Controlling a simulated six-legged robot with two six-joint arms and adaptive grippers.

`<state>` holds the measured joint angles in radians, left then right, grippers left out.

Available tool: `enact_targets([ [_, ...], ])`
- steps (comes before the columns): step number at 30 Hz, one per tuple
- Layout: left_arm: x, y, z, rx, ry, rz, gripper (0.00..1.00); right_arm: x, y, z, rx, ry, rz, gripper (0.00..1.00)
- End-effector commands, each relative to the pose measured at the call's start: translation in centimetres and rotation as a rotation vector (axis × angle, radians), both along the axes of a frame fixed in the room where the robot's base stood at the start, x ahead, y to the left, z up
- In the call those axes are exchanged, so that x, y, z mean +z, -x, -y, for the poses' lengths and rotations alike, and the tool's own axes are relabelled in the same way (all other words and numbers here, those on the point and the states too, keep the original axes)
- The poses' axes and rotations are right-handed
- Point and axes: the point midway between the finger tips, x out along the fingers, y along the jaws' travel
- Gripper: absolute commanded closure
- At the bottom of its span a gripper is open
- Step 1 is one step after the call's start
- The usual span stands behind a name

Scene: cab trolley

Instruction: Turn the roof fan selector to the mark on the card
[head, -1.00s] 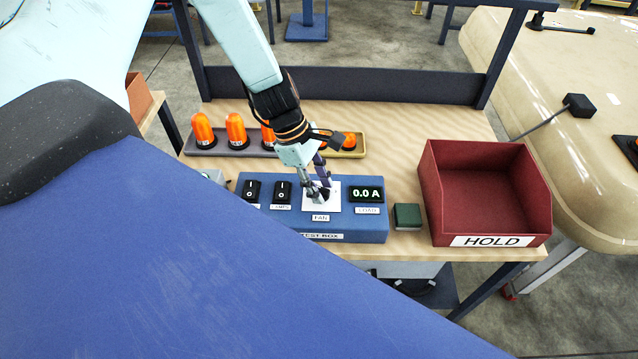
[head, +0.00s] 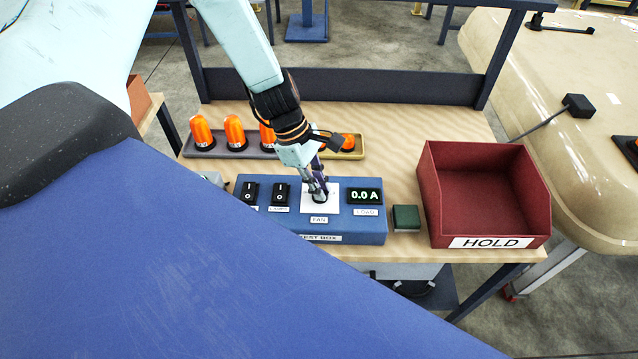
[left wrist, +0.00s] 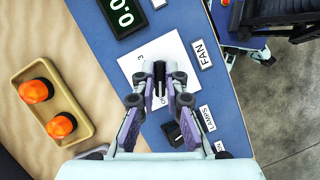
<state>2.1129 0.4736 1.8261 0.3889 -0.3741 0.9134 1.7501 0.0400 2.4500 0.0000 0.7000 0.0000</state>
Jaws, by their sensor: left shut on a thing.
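The roof fan selector is a small dark knob (left wrist: 160,88) on a white card (head: 310,203) above the FAN label (head: 319,219) of the blue test box (head: 270,215). My left gripper (head: 320,196) comes down onto it from above, its fingers shut on the knob. In the left wrist view the gripper (left wrist: 160,84) covers most of the knob. A "3" shows near the card's edge and part of "OFF" beside the fingers; the rest of the card's marks are hidden or too small to read. My right gripper is not in view.
Two black rocker switches (head: 249,192) sit left of the card. The load display (head: 364,196) reads 0.0 A. A red HOLD bin (head: 432,190) and a small green block (head: 406,217) stand to the right.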

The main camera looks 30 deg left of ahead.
Motion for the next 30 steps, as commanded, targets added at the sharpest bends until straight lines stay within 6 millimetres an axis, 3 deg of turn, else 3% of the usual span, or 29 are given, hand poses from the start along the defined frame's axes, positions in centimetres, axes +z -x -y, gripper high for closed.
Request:
enact_targets([
  [30, -0.29, 0.03, 0.14, -0.891, -0.001, -0.009, 1.00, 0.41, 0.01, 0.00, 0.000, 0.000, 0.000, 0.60],
])
